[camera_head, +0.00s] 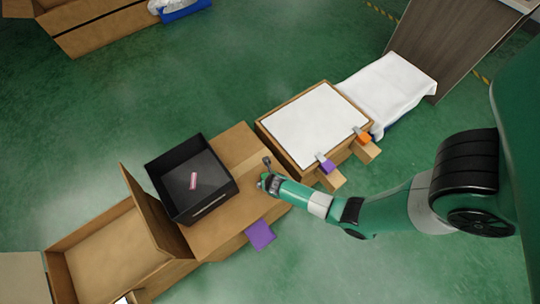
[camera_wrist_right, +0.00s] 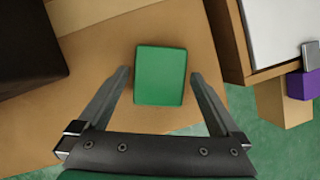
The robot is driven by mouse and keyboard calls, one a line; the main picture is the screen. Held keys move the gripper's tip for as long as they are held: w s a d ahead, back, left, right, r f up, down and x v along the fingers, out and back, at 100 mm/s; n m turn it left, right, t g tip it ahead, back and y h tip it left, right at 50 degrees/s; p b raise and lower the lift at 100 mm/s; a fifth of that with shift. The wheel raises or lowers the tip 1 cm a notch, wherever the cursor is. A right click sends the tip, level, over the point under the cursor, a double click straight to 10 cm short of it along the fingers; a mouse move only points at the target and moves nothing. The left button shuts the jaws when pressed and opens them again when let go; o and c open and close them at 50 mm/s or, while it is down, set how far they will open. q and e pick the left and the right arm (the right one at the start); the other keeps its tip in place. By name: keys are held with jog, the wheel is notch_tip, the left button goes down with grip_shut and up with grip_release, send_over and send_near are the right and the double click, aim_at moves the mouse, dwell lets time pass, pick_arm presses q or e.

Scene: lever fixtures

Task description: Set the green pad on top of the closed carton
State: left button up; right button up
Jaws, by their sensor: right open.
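The green pad (camera_wrist_right: 160,75) is a flat square block. In the right wrist view it appears to lie on the brown top of the closed carton (camera_wrist_right: 105,135), near its right edge. My right gripper (camera_head: 266,172) is open, with its two fingers on either side of the pad and visible gaps between them. In the head view the gripper is above the carton's right end (camera_head: 240,212), and it mostly hides the pad. My left gripper is not in view.
A black bin (camera_head: 172,193) with a pink object inside stands on the carton's left part. An open carton (camera_head: 110,255) is farther left. A box with a white top (camera_head: 315,125) stands right, with purple and orange tabs at its front. A purple piece (camera_head: 260,235) sticks out at the carton's front.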

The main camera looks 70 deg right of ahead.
jog(key=p+v, duration=0.7)
jog(key=v, duration=0.4)
jog(key=shift+r+p, duration=0.35)
jog(key=shift+a, duration=0.1)
